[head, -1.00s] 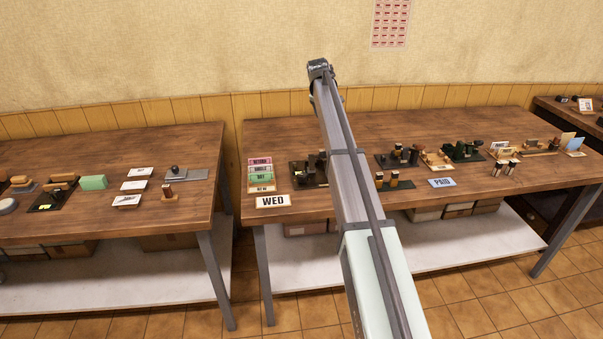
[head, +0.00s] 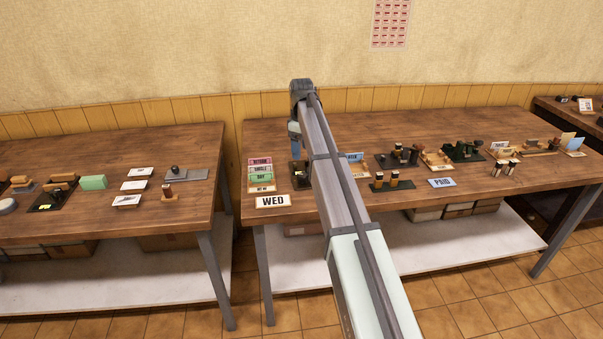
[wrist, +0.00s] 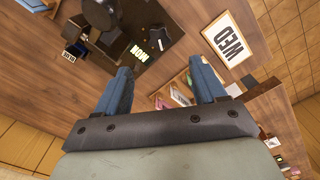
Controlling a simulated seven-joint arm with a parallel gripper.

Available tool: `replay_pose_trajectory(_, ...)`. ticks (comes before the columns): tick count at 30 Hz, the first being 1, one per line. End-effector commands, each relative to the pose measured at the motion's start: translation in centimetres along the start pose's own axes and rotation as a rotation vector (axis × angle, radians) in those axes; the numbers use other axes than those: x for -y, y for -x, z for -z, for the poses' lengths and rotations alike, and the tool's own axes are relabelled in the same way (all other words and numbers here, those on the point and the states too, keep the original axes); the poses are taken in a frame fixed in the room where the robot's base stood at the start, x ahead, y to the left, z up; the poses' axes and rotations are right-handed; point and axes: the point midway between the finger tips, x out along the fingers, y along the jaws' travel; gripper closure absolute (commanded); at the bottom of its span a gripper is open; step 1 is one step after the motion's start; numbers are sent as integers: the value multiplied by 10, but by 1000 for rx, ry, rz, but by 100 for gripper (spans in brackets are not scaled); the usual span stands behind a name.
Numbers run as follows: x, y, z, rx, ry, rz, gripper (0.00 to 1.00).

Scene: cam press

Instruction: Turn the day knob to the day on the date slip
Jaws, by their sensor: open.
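The date slip (head: 272,201) is a white card in a tan frame reading WED, at the front left of the right-hand table. It also shows in the wrist view (wrist: 229,38), upside down. A dark press base (head: 297,181) stands behind it, mostly hidden by my arm. In the wrist view the press base (wrist: 160,38) carries a small lit day label (wrist: 139,52) that seems to read MON, upside down. A dark round part (wrist: 100,13) is on the press; I cannot tell whether it is the day knob. My gripper (wrist: 162,74) is open and empty, above the table near the press.
A rack of coloured cards (head: 260,174) stands left of the press. A pair of brown-topped stamps (head: 393,181), a PAID card (head: 441,183) and dark stamp trays (head: 465,151) lie to the right. Bare tabletop lies behind the press.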

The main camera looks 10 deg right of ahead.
Motion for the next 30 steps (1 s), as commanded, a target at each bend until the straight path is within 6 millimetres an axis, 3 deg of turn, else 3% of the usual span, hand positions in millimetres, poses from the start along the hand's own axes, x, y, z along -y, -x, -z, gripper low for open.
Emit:
replay_pose_trajectory(15,0,-87,0,1,-1,0,30)
replay_pose_trajectory(21,0,-103,0,0,-1,-1,30)
replay_pose_trajectory(30,-1,-107,0,0,-1,-2,30)
